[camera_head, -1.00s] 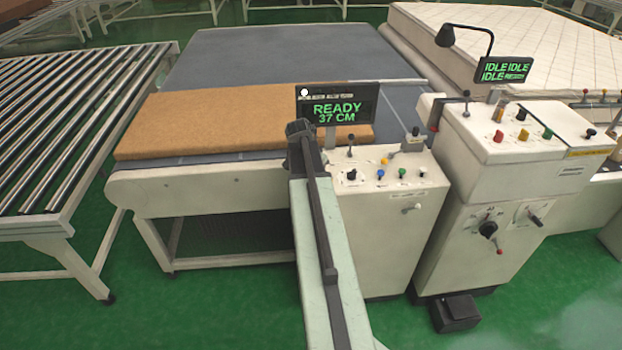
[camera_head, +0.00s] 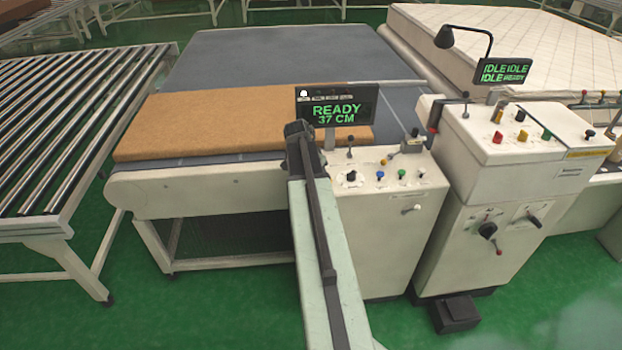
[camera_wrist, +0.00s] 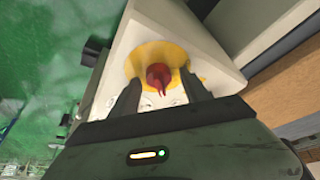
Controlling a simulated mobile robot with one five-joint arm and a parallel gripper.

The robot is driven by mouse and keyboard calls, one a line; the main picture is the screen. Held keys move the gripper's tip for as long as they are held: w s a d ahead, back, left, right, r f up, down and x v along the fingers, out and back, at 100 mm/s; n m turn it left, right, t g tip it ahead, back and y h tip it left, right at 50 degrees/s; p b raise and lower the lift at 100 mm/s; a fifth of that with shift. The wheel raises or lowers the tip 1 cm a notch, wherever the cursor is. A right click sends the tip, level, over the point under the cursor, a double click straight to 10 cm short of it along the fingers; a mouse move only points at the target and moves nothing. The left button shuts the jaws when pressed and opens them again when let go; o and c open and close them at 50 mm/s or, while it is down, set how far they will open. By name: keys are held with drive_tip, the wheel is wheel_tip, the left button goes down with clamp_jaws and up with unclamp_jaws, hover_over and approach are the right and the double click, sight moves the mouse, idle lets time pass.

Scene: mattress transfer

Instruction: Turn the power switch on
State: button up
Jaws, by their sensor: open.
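A red knob (camera_wrist: 158,76) on a round yellow plate (camera_wrist: 184,54) is on a white box face in the wrist view; it looks like the power switch. Its turned position is hard to read. My gripper (camera_wrist: 159,84) is open, with one dark finger on each side of the knob's lower part. I cannot tell whether the fingers touch it. In the head view my arm reaches up to the left edge of the white control cabinet (camera_head: 385,245), and its end hides the knob and my fingertips.
A lit display (camera_head: 337,105) reads READY 37 CM above the cabinet. A brown foam slab (camera_head: 215,122) lies on the grey conveyor (camera_head: 270,58). A second console (camera_head: 520,150) stands at the right, and a roller table (camera_head: 70,130) at the left. Green floor is open in front.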

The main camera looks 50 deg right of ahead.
drive_tip(key=p+v, duration=0.7)
drive_tip(key=shift+r, duration=0.4)
drive_tip(key=shift+a, duration=0.15)
